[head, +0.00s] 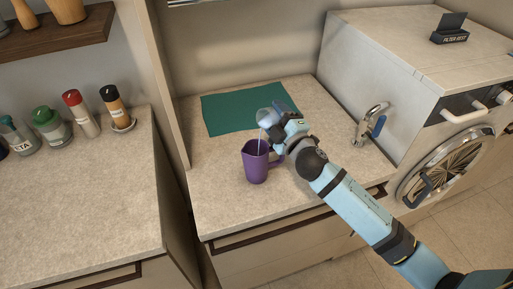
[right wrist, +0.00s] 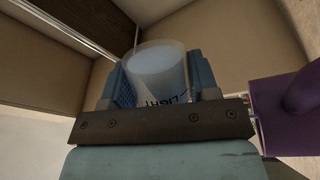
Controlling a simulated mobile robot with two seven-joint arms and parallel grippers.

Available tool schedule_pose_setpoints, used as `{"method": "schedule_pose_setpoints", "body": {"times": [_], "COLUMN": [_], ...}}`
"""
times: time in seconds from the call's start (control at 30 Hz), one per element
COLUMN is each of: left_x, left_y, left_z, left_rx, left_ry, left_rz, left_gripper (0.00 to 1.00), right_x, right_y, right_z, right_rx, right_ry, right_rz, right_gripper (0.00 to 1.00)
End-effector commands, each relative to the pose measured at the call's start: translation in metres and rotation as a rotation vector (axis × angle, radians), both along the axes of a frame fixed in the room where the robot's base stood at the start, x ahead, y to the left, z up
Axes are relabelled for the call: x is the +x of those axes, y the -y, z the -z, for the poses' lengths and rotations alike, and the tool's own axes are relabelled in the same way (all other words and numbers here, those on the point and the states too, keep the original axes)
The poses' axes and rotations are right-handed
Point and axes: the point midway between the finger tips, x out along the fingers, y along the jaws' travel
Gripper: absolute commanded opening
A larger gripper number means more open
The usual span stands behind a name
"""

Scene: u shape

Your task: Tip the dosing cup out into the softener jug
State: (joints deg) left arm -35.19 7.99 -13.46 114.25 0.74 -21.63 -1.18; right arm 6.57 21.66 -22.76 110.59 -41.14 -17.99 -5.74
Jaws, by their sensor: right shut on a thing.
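The dosing cup is a small translucent cup (head: 266,117) in the head view. My right gripper (head: 280,117) is shut on it and holds it tilted just above the purple softener jug (head: 257,162). A thin pale stream runs from the cup down toward the jug's mouth. The jug stands upright on the counter, its handle on the right, partly behind my gripper. In the right wrist view the cup (right wrist: 162,72) sits between both fingers, with dark letters "LIGHT" on it. Part of the purple jug (right wrist: 290,108) shows at the right edge. My left gripper is not in view.
A green mat (head: 228,112) lies behind the jug on the counter (head: 222,205). A tap (head: 374,122) and a washing machine (head: 420,110) stand to the right. Several bottles (head: 82,112) line the left counter beyond an upright panel (head: 165,80). The counter left of the jug is clear.

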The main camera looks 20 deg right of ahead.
Motion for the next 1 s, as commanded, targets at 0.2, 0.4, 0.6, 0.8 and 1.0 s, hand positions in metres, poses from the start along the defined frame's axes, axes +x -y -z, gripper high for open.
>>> {"method": "schedule_pose_setpoints", "body": {"times": [0.2,0.4,0.6,0.8,1.0], "left_x": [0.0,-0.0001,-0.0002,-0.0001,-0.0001], "left_y": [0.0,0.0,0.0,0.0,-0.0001], "left_z": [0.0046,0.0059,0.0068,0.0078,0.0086], "left_rx": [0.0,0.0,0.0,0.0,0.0], "left_ry": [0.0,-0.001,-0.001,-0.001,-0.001], "left_rz": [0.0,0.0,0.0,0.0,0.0], "left_gripper": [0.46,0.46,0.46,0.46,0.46], "right_x": [0.0,-0.0006,-0.0013,-0.0021,-0.0028], "right_y": [-0.0001,-0.0011,-0.0025,-0.0039,-0.0052], "right_z": [0.0014,0.0004,-0.0007,-0.0017,-0.0027], "right_rx": [-0.021,-0.039,-0.06,-0.08,-0.099], "right_ry": [0.012,0.021,0.032,0.042,0.052], "right_rz": [-0.001,-0.001,-0.001,-0.001,-0.002], "right_gripper": [0.3,0.3,0.3,0.3,0.3]}}
